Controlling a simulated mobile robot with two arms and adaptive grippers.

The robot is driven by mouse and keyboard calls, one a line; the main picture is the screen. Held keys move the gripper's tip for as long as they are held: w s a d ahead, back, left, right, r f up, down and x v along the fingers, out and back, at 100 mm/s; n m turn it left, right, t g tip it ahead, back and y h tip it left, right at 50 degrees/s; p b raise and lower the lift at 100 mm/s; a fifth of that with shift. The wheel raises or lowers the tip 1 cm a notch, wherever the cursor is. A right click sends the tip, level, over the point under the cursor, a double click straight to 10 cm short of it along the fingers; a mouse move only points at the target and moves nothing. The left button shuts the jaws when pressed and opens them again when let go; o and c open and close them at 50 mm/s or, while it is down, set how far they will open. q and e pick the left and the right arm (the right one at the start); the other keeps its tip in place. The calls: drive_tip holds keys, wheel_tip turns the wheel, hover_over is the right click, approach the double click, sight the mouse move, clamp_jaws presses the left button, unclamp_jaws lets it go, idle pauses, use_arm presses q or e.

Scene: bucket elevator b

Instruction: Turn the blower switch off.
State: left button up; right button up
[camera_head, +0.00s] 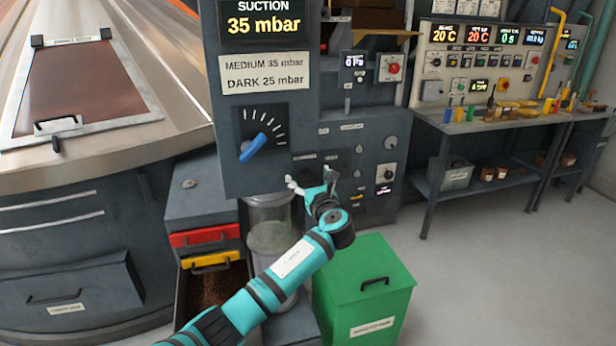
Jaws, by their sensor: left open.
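My left gripper (312,180) is open and empty, in front of the lower right edge of the grey suction panel (235,180). Its fingers point up and away towards the dark control panel (375,135) behind. The suction display (262,22) reads 35 mbar. The right gripper is not in view.
A green bin (362,285) stands below my arm. A clear cylinder (270,225) and red and yellow drawer handles (205,236) are beside it. A red knob (394,68) is on the upper panel. A workbench (500,122) stands at right; the floor before it is clear.

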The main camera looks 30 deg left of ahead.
use_arm(q)
drive_tip(key=shift+w+a, duration=0.2)
drive_tip(key=shift+a, duration=0.05)
drive_tip(key=c, duration=1.2)
drive_tip(key=shift+o, duration=0.2)
